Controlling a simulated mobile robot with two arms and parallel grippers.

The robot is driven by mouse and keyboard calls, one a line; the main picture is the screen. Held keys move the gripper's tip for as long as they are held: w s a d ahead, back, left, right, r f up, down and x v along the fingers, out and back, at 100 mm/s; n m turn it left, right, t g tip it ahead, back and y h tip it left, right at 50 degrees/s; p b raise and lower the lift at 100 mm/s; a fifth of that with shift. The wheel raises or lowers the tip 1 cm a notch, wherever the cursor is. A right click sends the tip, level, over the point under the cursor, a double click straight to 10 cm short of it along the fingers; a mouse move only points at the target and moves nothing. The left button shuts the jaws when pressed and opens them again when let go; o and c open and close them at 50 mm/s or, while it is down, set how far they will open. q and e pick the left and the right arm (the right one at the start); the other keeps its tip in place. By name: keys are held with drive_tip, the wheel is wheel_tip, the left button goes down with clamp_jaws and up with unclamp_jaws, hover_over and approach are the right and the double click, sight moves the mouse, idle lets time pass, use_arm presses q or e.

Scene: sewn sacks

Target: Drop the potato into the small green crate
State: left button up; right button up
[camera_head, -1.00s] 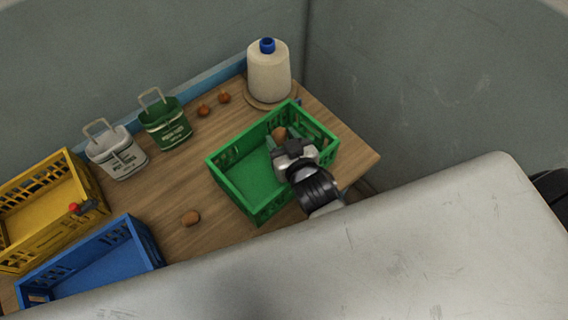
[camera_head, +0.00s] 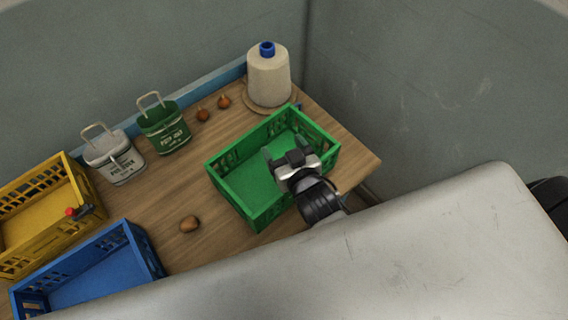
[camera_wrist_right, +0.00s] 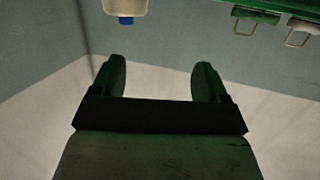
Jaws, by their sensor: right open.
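The small green crate (camera_head: 237,205) stands on the table at the centre right of the head view. My right gripper (camera_head: 283,148) is over and partly inside the crate, with its jaws apart. In the right wrist view its two fingers (camera_wrist_right: 160,78) are spread with nothing between them. No potato shows in the crate; the gripper and wrist cover part of its floor. One brown potato (camera_head: 190,224) lies on the bare table, left of the green crate. My left gripper is not in view.
A yellow crate (camera_head: 75,170) and a blue crate (camera_head: 140,240) stand at the left. Table between crates is mostly clear.

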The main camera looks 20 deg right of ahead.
drive_tip(key=a+b+v, duration=0.1)
drive_tip(key=b+v, duration=0.1)
drive_tip(key=v, duration=0.8)
drive_tip(key=shift+d, duration=0.5)
drive_tip(key=shift+w, duration=0.1)
